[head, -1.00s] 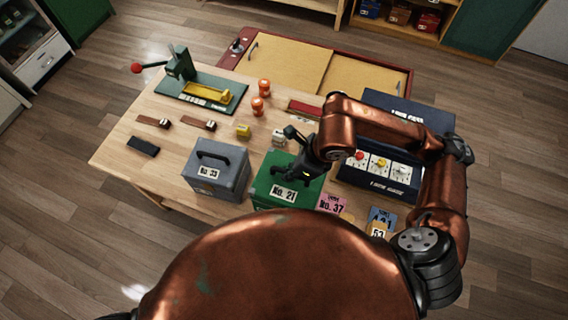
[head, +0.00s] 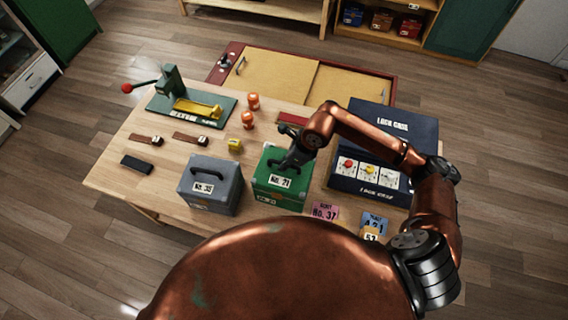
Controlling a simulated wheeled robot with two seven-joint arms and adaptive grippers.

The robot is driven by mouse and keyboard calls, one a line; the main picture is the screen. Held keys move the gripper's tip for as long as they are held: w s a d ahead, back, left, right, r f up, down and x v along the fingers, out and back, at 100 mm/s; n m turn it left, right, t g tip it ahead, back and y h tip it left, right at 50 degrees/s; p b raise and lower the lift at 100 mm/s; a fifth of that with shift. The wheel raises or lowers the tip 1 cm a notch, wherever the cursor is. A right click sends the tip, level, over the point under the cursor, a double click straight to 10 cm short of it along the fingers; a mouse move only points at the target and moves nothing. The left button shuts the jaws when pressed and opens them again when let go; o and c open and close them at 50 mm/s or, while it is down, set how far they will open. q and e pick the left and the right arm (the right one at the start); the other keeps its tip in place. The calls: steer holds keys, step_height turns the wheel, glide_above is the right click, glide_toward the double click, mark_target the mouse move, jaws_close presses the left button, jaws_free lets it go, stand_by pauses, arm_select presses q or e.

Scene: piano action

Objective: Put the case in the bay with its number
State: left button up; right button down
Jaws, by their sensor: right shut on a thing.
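A green case (head: 266,186) with a white label that seems to read No. 21 is at the middle of the wooden table, in the head view. My right gripper (head: 290,160) is over its top, shut on its dark handle; the fingers partly hide the handle. The case looks upright and a little above the tabletop, though the gap is hard to judge. A grey case (head: 211,186), its label apparently No. 33, stands just left of it with its handle up. My left gripper is not in view.
A dark blue lock case (head: 400,128) with an open lid stands right of the green case. Cards (head: 324,211) lie at the front. A green press (head: 190,105) and orange pieces (head: 253,101) are behind. A shelf at the back (head: 437,44) holds several coloured cases.

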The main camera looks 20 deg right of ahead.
steer(key=shift+w+f, duration=0.15)
steer(key=shift+f, duration=1.55)
steer(key=c, duration=2.4)
jaws_free()
steer(key=shift+f, duration=0.1)
steer(key=o, duration=0.4)
